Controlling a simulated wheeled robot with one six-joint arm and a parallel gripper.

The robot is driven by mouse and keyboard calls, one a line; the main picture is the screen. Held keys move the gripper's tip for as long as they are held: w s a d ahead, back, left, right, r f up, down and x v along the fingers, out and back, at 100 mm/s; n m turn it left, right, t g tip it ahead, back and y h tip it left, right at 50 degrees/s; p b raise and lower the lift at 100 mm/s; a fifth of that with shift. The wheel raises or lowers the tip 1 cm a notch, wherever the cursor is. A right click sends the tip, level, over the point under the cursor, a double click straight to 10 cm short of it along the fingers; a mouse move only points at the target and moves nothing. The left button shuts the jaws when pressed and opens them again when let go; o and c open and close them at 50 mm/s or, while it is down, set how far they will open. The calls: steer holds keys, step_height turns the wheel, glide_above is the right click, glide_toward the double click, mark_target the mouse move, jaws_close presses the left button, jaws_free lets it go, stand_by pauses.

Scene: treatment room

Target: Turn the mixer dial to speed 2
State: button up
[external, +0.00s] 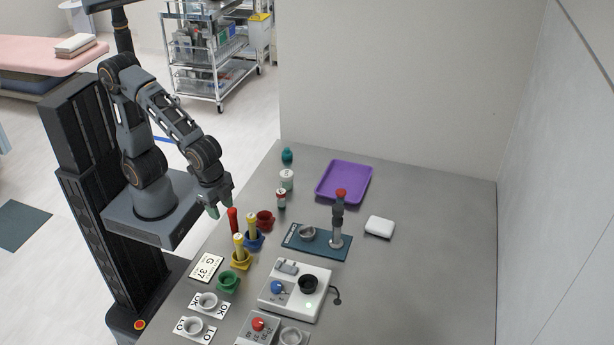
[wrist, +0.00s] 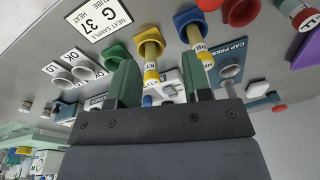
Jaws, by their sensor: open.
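The white mixer unit (external: 317,276) stands on the table's near half, with a blue dial (external: 277,287) at its left and a black round cup (external: 308,284) at its right. The dial's pointer and speed marks are too small to read. My gripper (external: 220,208) is open and empty, high over the table's left edge, behind and left of the mixer and apart from it. In the wrist view its two green fingers (wrist: 160,80) stand apart, and they and the palm hide much of the mixer area.
Yellow-capped tubes (external: 239,245) stand in coloured holders between my gripper and the mixer, near a red holder (external: 265,219). A grey box with a red dial (external: 258,324) sits in front of the mixer. A blue plate with a press (external: 337,225) lies behind it. The table's right side is clear.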

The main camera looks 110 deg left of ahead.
mark_target(275, 285)
steer(key=shift+o, duration=0.8)
steer(key=w+d+n+y+p, duration=0.2)
steer(key=w+d+n, duration=0.1)
steer(key=w+d, duration=0.9)
steer(key=d, duration=0.3)
steer(key=shift+w+n+t, duration=0.2)
steer(key=shift+n+t, duration=0.1)
steer(key=w+d+r+n+t, duration=0.1)
steer(key=w+d+r+n, duration=0.1)
steer(key=w+r+n, duration=0.3)
steer(key=w+a+f+n, duration=0.1)
steer(key=f, duration=0.3)
steer(key=w+a+f+n+p, duration=0.1)
steer(key=f, duration=0.4)
steer(key=w+a+f+n+y+p, duration=0.1)
steer(key=a+f, duration=0.1)
steer(key=f, duration=0.2)
steer(key=shift+w+f, duration=0.2)
steer(key=shift+f, duration=0.05)
steer(key=c, duration=0.9)
